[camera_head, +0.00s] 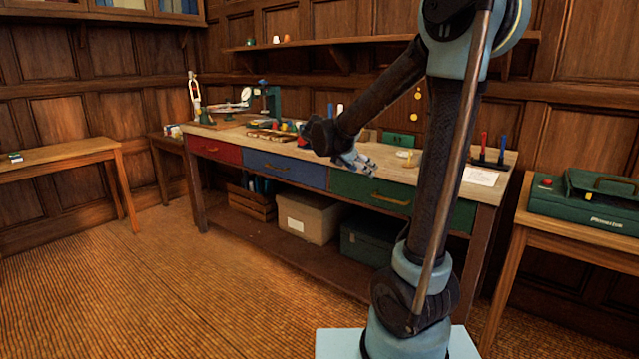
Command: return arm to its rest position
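My arm rises from its pale blue base at the lower right of the head view. It bends at the top and reaches down to the left. My gripper (357,161) hangs at the end of the arm, in front of the workbench (325,168) near its front edge in the picture. No held object can be made out. The arm hides part of the bench top and the right side of the bench front.
The workbench has a red drawer (213,149), a blue drawer (284,169) and a green drawer (345,184). A cardboard box (305,219) and wooden crate (250,203) sit below. A green case (590,205) stands on the right table. The floor at left is clear.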

